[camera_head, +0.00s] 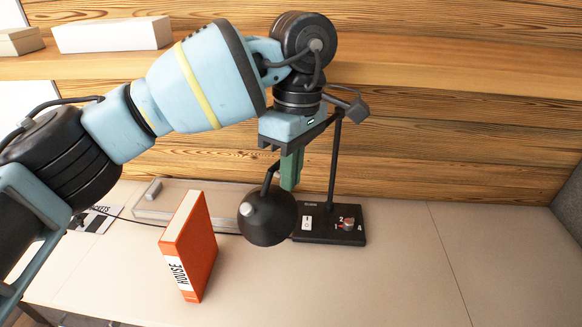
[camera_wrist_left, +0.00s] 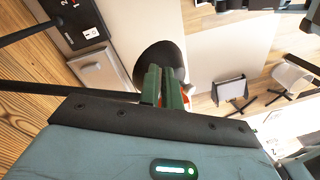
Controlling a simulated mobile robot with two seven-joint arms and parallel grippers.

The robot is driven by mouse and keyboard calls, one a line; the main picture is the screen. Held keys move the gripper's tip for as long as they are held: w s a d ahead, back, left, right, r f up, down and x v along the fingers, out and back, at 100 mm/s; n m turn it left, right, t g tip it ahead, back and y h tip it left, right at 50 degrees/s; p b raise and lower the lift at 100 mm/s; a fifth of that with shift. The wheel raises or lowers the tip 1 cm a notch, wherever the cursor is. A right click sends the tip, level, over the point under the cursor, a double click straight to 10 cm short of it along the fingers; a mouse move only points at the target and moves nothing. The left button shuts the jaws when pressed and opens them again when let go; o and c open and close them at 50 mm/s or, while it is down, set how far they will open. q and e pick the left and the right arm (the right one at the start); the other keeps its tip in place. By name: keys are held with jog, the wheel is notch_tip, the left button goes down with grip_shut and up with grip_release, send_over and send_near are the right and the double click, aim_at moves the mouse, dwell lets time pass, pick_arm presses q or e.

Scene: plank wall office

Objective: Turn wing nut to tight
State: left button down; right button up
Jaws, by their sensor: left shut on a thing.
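A black desk lamp stands on the desk, its round shade (camera_head: 266,222) hanging left of its base (camera_head: 345,236). A thin pole (camera_head: 333,165) rises from the base to a dark joint (camera_head: 354,108). My left gripper (camera_head: 288,186) points down at the lamp's neck, just above the shade. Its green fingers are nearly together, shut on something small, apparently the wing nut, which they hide. I cannot tell how the nut is turned. In the left wrist view, the fingers (camera_wrist_left: 165,88) lie in front of the dark shade (camera_wrist_left: 155,58). My right gripper is not in view.
An orange book (camera_head: 201,250) stands left of the shade. A pale, clear-sided tray (camera_head: 150,212) lies behind it. A wooden shelf (camera_head: 450,82) with white boxes (camera_head: 112,35) runs along the plank wall. The desk's right side (camera_head: 500,270) is clear.

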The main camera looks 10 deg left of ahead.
pick_arm(q)
jog(key=c, duration=1.6)
grip_release()
jog(key=shift+r, duration=0.15)
notch_tip(320, 180, up, 8)
jog(key=shift+w+d+f, duration=0.2)
jog(key=shift+w+d, duration=0.05)
jog(key=shift+w, duration=0.15)
